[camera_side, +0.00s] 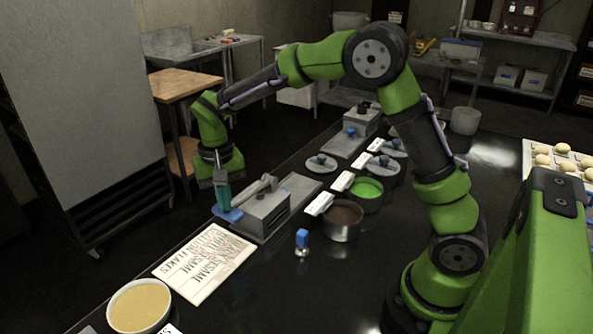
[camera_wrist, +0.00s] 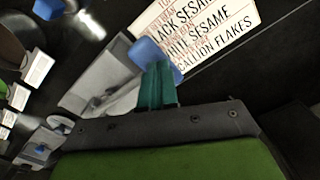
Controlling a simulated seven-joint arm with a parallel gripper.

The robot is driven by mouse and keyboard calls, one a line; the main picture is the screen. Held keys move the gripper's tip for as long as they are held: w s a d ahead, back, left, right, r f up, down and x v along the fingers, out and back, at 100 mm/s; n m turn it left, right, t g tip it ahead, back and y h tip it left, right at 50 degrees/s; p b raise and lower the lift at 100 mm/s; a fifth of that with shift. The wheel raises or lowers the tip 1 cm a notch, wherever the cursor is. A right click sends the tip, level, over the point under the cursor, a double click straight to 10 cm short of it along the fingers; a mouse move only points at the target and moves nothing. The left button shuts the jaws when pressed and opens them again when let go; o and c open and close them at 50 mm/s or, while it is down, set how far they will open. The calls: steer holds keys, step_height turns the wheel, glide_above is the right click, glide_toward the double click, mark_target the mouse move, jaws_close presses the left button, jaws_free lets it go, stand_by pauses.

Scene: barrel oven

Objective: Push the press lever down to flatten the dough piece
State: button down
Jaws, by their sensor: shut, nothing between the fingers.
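The grey metal press (camera_side: 262,212) stands on the dark counter below my forearm. A grey lever arm (camera_side: 262,187) lies along its top. A blue handle (camera_side: 230,214) shows at the press's left end, low near the counter; it also shows in the wrist view (camera_wrist: 150,52). My gripper (camera_side: 222,203) points down with its teal fingers closed together and empty, right at the blue handle. In the wrist view the fingertips (camera_wrist: 158,68) overlap the handle's edge; I cannot tell whether they touch. No dough piece is visible in or under the press.
A printed sign (camera_side: 207,262) lies left of the press, with a bowl of yellow batter (camera_side: 139,306) beyond it. A blue-topped stamp (camera_side: 302,240), a brown-filled pot (camera_side: 343,219) and a green-filled pot (camera_side: 367,190) stand to the right. Dough balls sit on a tray (camera_side: 532,160) at far right.

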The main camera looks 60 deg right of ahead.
steer(key=shift+d+f, duration=0.15)
steer(key=shift+f, duration=1.1)
stand_by(0.8)
steer(key=shift+r, duration=0.1)
stand_by(0.4)
steer(key=shift+d+r, duration=0.2)
steer(key=shift+r, duration=1.25)
steer(key=shift+d+r, duration=0.15)
steer(key=shift+r, duration=1.25)
steer(key=shift+d+r, duration=0.2)
steer(key=shift+r, duration=1.25)
step_height(320, 180, up, 6)
steer(key=s+d+n+t+y, duration=0.2)
steer(key=s+t, duration=0.5)
steer(key=s, duration=1.4)
